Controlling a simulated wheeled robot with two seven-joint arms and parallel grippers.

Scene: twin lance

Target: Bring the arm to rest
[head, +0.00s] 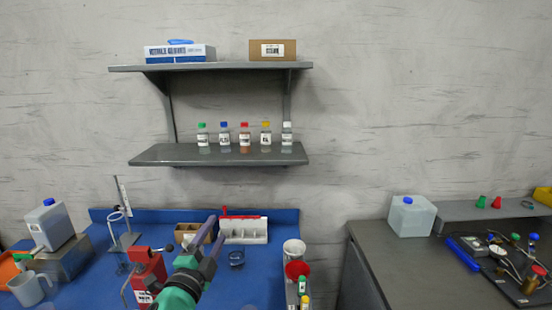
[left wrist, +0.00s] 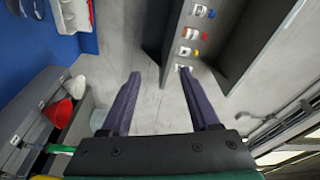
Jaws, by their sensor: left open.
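My left gripper (head: 216,230) is over the blue bench (head: 88,292), with its two purple fingers apart and nothing between them. Its green and grey body hides part of the bench. My right arm and gripper are not in view.
A wall shelf (head: 170,154) with several capped bottles stands above the bench. A red device (head: 148,274), a brown box (head: 187,233) and a white rack (head: 243,233) are near the gripper. A red funnel (head: 297,269) is to its right.

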